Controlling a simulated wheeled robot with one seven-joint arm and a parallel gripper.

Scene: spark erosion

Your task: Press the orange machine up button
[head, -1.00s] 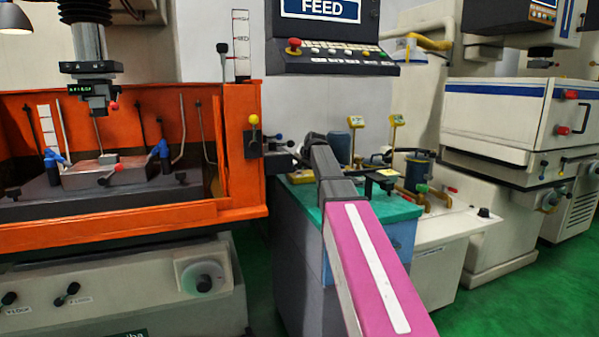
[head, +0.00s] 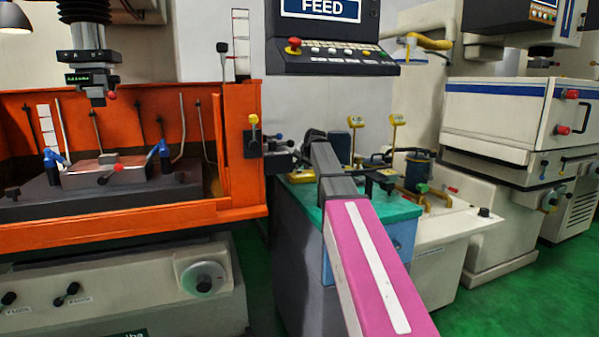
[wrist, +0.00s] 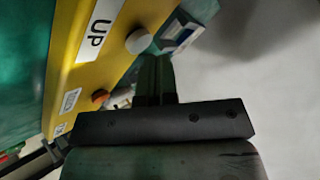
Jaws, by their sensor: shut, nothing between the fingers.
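In the wrist view, a yellow control box (wrist: 75,60) carries a white label reading "UP" (wrist: 100,28). Beside the label is a round white button (wrist: 138,41), and lower on the box is an orange button (wrist: 100,96). My gripper (wrist: 154,62) is shut and empty, its fingertips close to the white button. I cannot tell whether they touch it. In the head view, the orange machine (head: 240,150) stands at left, its dark tool head (head: 90,78) hanging above the work block (head: 105,172).
A control panel marked "FEED" (head: 330,58) hangs above my arm. A green-topped cabinet (head: 405,207) stands under my arm, with yellow gauges (head: 397,119) on it. A white machine (head: 490,115) is at right. Green floor (head: 510,300) is clear at lower right.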

